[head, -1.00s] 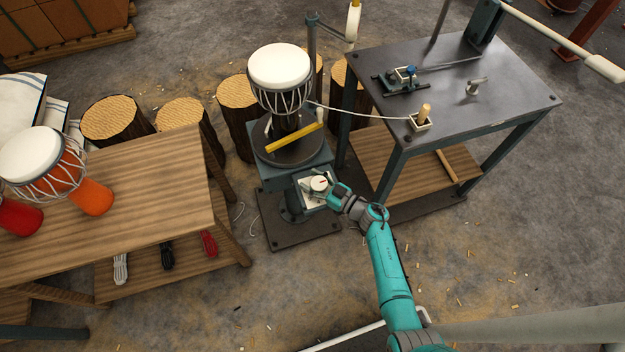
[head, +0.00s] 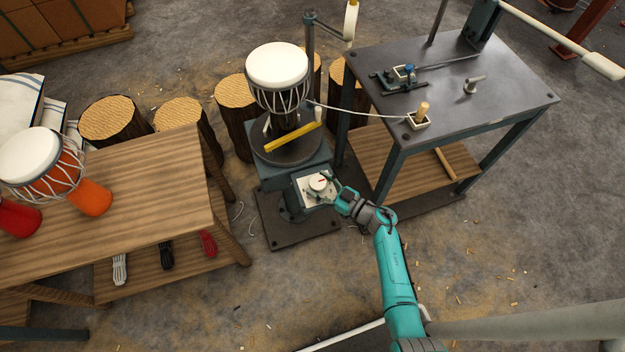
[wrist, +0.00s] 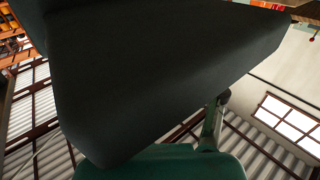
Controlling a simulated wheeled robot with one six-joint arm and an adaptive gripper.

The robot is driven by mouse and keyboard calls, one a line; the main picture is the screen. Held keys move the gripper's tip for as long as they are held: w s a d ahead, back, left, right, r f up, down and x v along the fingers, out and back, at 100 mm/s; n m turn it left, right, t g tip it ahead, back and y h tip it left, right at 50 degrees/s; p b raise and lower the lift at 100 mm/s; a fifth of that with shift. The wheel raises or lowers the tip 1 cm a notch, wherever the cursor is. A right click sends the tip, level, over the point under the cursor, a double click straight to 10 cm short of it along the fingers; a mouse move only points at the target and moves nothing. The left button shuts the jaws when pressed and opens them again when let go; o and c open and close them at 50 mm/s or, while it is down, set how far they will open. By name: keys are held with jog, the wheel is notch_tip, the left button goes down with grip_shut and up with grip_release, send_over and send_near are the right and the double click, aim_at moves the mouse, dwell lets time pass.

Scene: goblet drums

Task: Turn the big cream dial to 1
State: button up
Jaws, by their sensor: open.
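The big cream dial (head: 317,184) is a round knob with a small red mark. It sits on a pale plate (head: 307,199) on the front of the drum stand (head: 296,180). The red mark points to the right in the head view; the numbers are too small to read. My gripper (head: 331,189) is open at the right side of the dial, with its dark fingers very close to it. I cannot tell whether they touch it. The wrist view is mostly filled by a large dark block, and the dial cannot be made out there.
A white-topped goblet drum (head: 279,70) stands above the turntable (head: 287,147), with a yellow bar across it. A metal worktable (head: 475,115) is close on the right. A wooden table (head: 130,195) with drums is on the left. Floor in front is clear.

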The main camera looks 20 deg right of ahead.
jog(key=v, duration=0.9)
